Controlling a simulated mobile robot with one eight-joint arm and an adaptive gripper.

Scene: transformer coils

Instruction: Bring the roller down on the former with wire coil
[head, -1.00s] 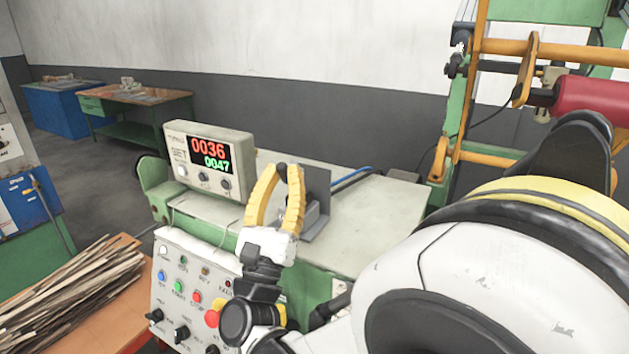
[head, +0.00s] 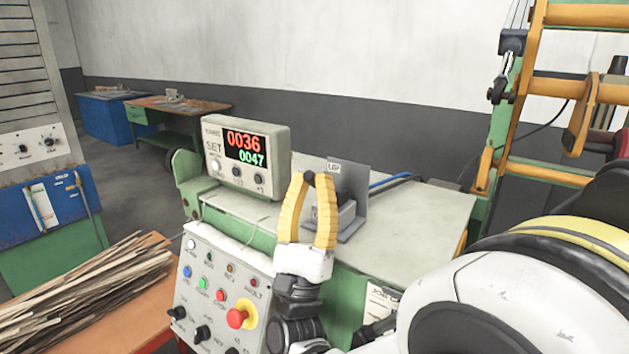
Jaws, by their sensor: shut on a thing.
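My gripper (head: 309,185), with yellow fingers, stands upright over the machine's bench top. Its fingertips are closed around a small black knob (head: 309,178), just left of a grey upright bracket (head: 348,200). What the knob joins to is mostly hidden by the fingers. A dark red roller (head: 602,144) shows only in part at the right edge, behind an orange arm. The former and wire coil cannot be made out.
A counter box (head: 245,160) showing 0036 and 0047 stands left of my gripper. Below is a button panel (head: 215,290) with a red stop button. Wooden strips (head: 90,280) lie on an orange table at lower left. My arm fills the lower right.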

